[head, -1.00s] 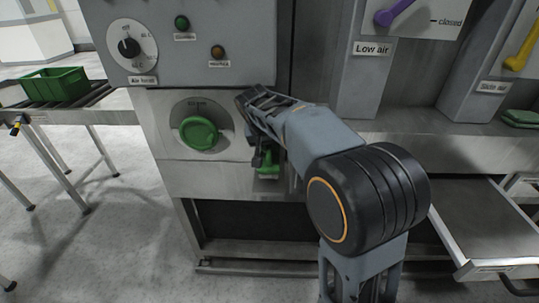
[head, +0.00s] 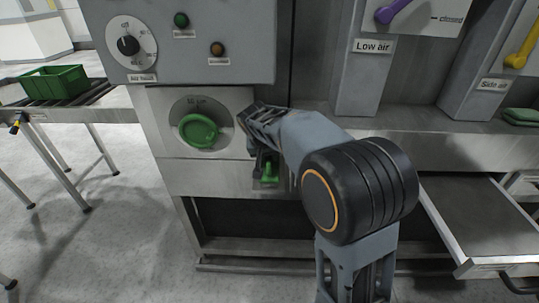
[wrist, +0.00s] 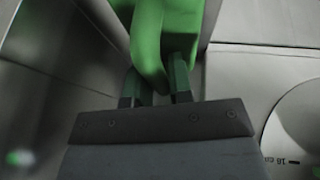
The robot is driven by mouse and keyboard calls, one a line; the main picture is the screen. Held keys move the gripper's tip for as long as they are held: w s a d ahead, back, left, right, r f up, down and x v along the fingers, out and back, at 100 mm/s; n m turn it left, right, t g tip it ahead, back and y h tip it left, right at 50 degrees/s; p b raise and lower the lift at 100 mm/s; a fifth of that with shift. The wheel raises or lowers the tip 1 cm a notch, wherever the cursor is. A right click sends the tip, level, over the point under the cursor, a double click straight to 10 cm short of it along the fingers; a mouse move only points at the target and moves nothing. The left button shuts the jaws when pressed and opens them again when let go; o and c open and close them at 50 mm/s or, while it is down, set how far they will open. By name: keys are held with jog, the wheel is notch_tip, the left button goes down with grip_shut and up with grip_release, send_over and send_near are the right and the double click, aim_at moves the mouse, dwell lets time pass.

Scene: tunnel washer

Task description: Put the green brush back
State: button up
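The green brush (head: 268,174) is at the front of the washer, below and right of the round green knob. My gripper (head: 262,160) points down at it, and my dark fingers hide part of it. In the wrist view, the brush's green handle (wrist: 149,45) runs between the two fingers of my gripper (wrist: 154,86), which appear closed around it. A small grey holder or recess seems to surround the brush's lower end, but I cannot tell whether the brush rests in it.
The green knob (head: 198,131) is close to the left of my gripper. An open drawer (head: 480,225) juts out at the right. A green crate (head: 54,84) stands on the roller conveyor at the left. A folded green cloth (head: 522,117) lies on the right ledge.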

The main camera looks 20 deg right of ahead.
jog(key=o, duration=0.4)
jog(key=shift+c, duration=0.2)
jog(key=shift+r, duration=0.4)
jog(key=v, duration=1.1)
jog(key=s+d+f+n+y, duration=0.1)
jog(key=s+f, duration=0.5)
jog(key=s, duration=0.4)
jog(key=s+d+f+n+y, duration=0.2)
jog(key=s+f, duration=0.5)
jog(key=s, duration=0.2)
jog(key=shift+s+y, duration=0.3)
jog(key=shift+s, duration=0.1)
jog(key=shift+r, duration=0.1)
